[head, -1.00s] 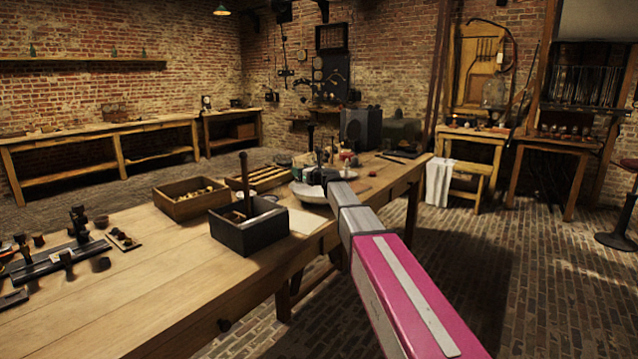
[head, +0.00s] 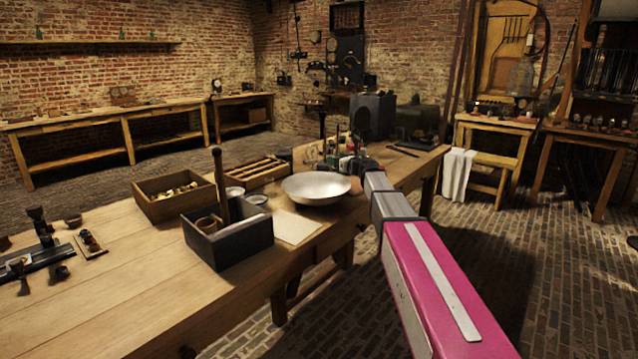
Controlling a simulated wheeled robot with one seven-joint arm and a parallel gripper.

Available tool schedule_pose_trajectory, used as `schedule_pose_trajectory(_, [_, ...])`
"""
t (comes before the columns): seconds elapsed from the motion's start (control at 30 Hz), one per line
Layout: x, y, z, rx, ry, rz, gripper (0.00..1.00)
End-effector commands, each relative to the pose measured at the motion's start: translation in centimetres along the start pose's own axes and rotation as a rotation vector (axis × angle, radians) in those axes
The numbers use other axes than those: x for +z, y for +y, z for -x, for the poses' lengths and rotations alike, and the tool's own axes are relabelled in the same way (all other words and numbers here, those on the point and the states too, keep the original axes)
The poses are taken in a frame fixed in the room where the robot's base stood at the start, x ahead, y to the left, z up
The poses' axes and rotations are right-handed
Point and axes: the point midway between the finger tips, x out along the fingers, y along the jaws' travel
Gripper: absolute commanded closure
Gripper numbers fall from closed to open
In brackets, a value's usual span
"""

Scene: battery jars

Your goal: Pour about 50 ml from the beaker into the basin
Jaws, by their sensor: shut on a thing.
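The basin (head: 316,189) is a wide, shallow, pale bowl on the wooden bench, near its right edge. My gripper (head: 356,165) is small and dark at the far end of my pink and grey arm, just beyond and to the right of the basin's rim. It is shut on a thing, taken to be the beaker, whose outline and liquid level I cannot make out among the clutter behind. I see no stream of liquid. The basin's contents cannot be told.
The bench (head: 140,290) also carries a black box (head: 230,240) with an upright rod, a wooden box (head: 172,197) of small brass-coloured parts, a slotted tray (head: 262,172) and a pale sheet (head: 296,228). Bottles and dark equipment crowd the area behind my gripper.

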Motion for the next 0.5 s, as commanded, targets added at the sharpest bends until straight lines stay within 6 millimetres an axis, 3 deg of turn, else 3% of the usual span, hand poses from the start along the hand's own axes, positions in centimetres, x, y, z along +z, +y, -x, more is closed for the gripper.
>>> schedule_pose_trajectory(0.5, [0.23, 0.6, 0.15, -0.001, -0.019, 0.094, 0.7])
